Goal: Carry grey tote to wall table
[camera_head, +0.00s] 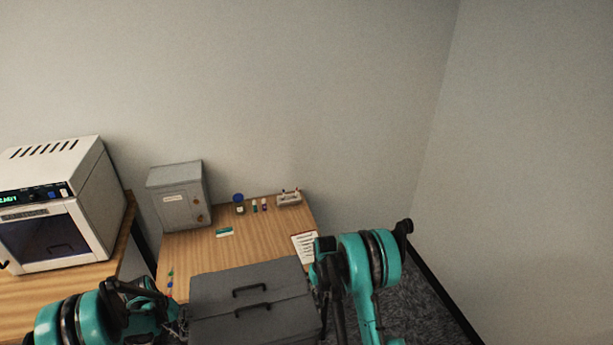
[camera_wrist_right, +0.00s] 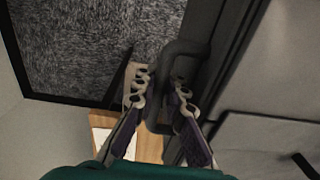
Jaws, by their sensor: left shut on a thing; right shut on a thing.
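The grey tote (camera_head: 245,277) is at the bottom middle of the head view, with its lid closed and two dark handles on top. It overlaps the near part of the wooden wall table (camera_head: 200,249) in the picture; the gap between them is hidden. My left gripper (camera_head: 177,318) is at the tote's left side, shut on it, its fingertips mostly hidden. My right gripper (camera_head: 317,283) is at the tote's right side. In the right wrist view, the right gripper (camera_wrist_right: 160,92) is shut on a dark side handle (camera_wrist_right: 157,117) of the tote.
A grey cabinet (camera_head: 180,198) stands at the table's back left. Small bottles (camera_head: 240,207), a small rack (camera_head: 289,198) and a white sheet (camera_head: 304,246) are on the table. A white oven-like machine (camera_head: 40,236) stands on the left counter. Walls close the back and right.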

